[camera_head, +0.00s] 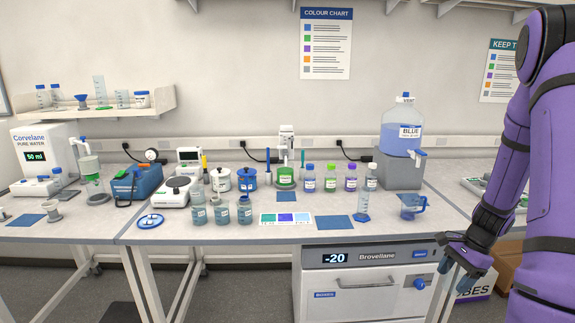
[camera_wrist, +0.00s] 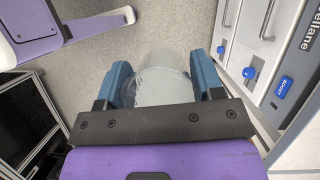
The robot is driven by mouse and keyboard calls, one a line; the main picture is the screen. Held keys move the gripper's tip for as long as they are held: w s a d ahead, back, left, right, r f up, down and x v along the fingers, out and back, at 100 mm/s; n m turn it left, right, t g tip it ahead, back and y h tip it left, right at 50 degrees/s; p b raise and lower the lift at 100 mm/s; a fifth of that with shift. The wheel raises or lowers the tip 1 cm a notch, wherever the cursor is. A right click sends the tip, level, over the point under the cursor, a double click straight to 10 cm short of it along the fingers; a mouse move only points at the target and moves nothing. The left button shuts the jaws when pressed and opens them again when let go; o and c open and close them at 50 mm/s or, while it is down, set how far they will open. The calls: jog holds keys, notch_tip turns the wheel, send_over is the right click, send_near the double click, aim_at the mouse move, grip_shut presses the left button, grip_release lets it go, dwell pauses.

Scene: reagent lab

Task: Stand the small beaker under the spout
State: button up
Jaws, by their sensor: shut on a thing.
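My gripper (camera_wrist: 162,78) is shut on a clear, see-through beaker (camera_wrist: 158,88) in the wrist view, with a blue finger on either side of it. In the head view my gripper (camera_head: 459,272) hangs low at the right, in front of the bench edge and the freezer; the beaker cannot be made out there. A large blue carboy (camera_head: 401,136) stands on a grey block (camera_head: 398,173) at the back right, with a blue and white spout (camera_head: 418,154) at its lower right. A white water dispenser (camera_head: 38,158) with another spout (camera_head: 82,141) stands at the far left.
A freezer (camera_head: 365,285) is under the bench. Grey floor (camera_wrist: 95,70) lies below my gripper.

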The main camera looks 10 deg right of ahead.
jog(key=w+a+f+n+g+h, duration=0.2)
jog(key=w+a+f+n, duration=0.2)
jog(key=w+a+n, duration=0.5)
jog(key=w+a+f+n+g+h, duration=0.2)
jog(key=w+a+f+n, duration=0.2)
jog(key=w+a+n, duration=0.5)
jog(key=a, duration=0.7)
jog(key=shift+w+a+f+g, duration=0.2)
jog(key=shift+w+g, duration=0.1)
jog(key=shift+w, duration=0.05)
